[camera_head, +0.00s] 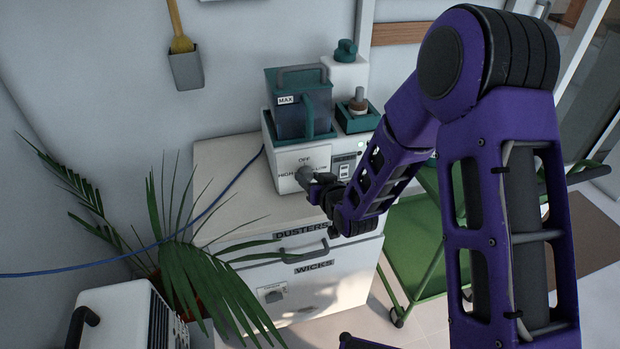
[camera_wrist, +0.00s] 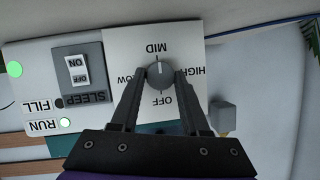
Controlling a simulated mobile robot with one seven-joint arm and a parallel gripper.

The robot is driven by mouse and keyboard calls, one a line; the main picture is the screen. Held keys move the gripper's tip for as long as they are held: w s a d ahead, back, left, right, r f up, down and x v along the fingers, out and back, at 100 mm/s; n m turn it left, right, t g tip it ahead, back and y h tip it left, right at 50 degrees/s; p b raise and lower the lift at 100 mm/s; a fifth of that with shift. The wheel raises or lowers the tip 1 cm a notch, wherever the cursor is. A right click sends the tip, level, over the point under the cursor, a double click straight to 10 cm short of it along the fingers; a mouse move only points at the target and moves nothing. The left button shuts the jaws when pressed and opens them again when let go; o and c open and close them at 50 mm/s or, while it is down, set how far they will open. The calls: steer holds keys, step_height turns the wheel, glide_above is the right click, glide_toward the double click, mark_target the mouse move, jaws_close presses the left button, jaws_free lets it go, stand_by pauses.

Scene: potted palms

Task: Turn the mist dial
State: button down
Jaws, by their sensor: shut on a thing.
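The mist dial (camera_wrist: 160,76) is a round grey knob on the white front panel (camera_wrist: 125,45) of the humidifier (camera_head: 285,160) in the head view. In the wrist view the panel appears upside down, with MID above the dial, OFF below, LOW left and HIGH right. A pale mark on the knob points towards MID. My gripper (camera_wrist: 160,82) is shut on the dial, one finger on each side. In the head view my gripper (camera_head: 312,184) reaches the dial (camera_head: 303,174) from the right and hides part of the panel, including the MID label.
The humidifier stands on a white cabinet (camera_head: 228,158) with drawers marked DUSTERS and WICKS. A SLEEP switch (camera_wrist: 77,70) and RUN and FILL lights sit beside the dial. A palm (camera_head: 185,265) stands front left, a green cart (camera_head: 415,240) right. A blue cord (camera_head: 190,225) crosses left.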

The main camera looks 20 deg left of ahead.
steer(key=shift+c, duration=2)
jaws_free()
steer(key=v, duration=1.2)
steer(key=shift+p, duration=0.45)
steer(key=shift+r, duration=0.1)
